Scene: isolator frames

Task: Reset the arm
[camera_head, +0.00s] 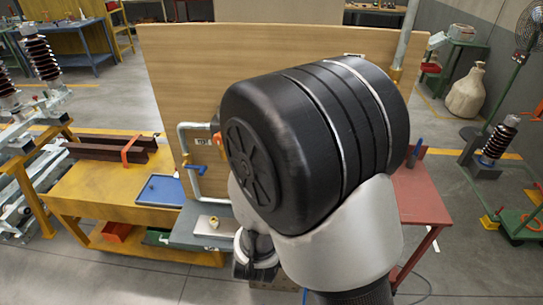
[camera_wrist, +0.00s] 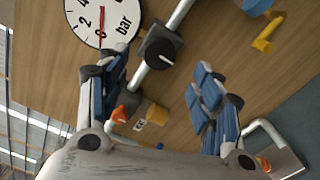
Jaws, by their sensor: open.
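My gripper (camera_wrist: 157,95) is open in the wrist view, its two blue-padded fingers spread wide with nothing between the pads. It faces a wooden panel, which also stands upright behind my arm in the head view (camera_head: 180,75). A round gauge marked "bar" (camera_wrist: 104,18) with a red needle shows at the top left of the wrist view. A metal pipe with a black knob (camera_wrist: 160,52) passes beyond the fingers. In the head view my arm's large black joint hides much of the panel, and my fingers cannot be made out.
A yellow workbench (camera_head: 85,198) on the left bears brown beams (camera_head: 105,150) and a blue tray (camera_head: 162,191). A bent pipe (camera_head: 181,140) runs along the panel's left edge. A red table (camera_head: 425,200) stands to the right. Open floor lies in front of the yellow workbench.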

